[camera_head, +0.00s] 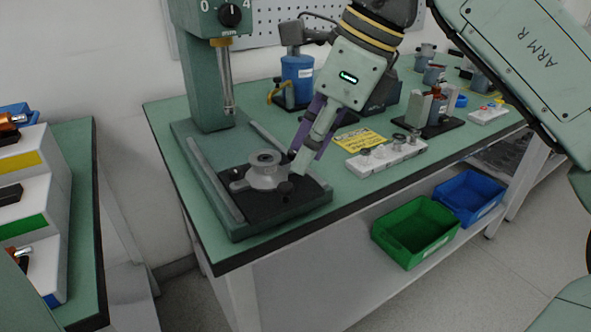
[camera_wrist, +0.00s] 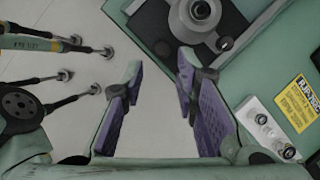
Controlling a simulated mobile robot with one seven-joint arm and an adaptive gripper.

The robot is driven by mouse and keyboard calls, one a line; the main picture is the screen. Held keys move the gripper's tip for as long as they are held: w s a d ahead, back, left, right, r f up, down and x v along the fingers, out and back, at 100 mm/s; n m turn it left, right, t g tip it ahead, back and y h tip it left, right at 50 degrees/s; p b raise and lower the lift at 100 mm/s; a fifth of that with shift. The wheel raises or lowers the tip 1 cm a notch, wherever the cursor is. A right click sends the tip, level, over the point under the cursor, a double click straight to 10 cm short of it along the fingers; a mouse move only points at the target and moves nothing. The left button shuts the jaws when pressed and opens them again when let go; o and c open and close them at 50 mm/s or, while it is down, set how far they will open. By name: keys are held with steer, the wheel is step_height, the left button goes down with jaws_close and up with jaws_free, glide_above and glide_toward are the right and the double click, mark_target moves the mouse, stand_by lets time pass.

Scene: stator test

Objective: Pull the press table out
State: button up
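The press table is a black plate (camera_head: 305,193) on the press's green base, between two grey rails. It carries a grey round fixture (camera_head: 263,172) and has a dark knob (camera_head: 288,191) at its front. The plate also shows at the top of the wrist view (camera_wrist: 158,26), partly cut off by the frame edge. My gripper (camera_head: 297,163), with purple fingers, points down at the plate's right front side. In the wrist view, my gripper (camera_wrist: 160,66) is open with nothing between its fingers. I cannot tell whether a fingertip touches the plate or knob.
The press column (camera_head: 202,80) stands behind the plate, its spindle (camera_head: 227,85) hanging above. A white block with small parts (camera_head: 387,157) and a yellow card (camera_head: 359,139) lie to the right. Green (camera_head: 416,230) and blue (camera_head: 468,197) bins sit below. Floor in front is clear.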

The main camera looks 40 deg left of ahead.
steer(key=v, duration=0.5)
steer(key=shift+d+r, duration=0.15)
steer(key=shift+r, duration=0.1)
